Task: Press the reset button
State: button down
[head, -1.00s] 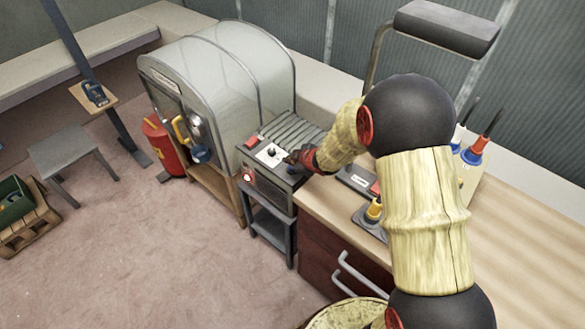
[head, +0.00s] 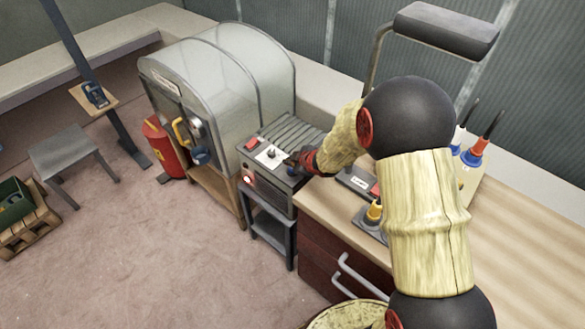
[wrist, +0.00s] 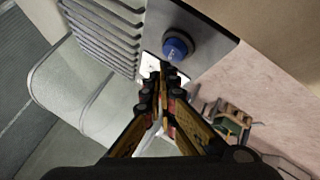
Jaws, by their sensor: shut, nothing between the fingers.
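The blue round button (wrist: 177,46) sits in a dark ring on the grey top plate of a ribbed machine (head: 266,184). In the head view only a small blue patch (head: 291,171) of it shows beside my gripper (head: 294,160). In the wrist view my gripper (wrist: 166,76) is shut and empty, with its tips at the button's lower edge in the picture. I cannot tell whether they touch it. The button's lettering is too small to read.
The machine also carries a red switch (head: 252,144), a dark knob (head: 272,154) on a white plate and a lit front lamp (head: 247,181). A domed cabinet (head: 215,85) stands to its left. The wooden worktop (head: 515,240) on the right holds tools.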

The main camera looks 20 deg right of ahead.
aim_at(291, 169)
jog(key=shift+f, duration=0.1)
jog(key=shift+f+b, duration=0.3)
jog(key=shift+f+b, duration=0.4)
jog(key=shift+f, duration=0.15)
dwell(0.9)
jog(key=shift+r, duration=0.1)
jog(key=shift+r+p, duration=0.9)
jog(key=shift+p, duration=0.05)
notch_tip(291, 169, up, 5)
jog(key=p, duration=0.4)
jog(key=shift+p, duration=0.35)
dwell(0.4)
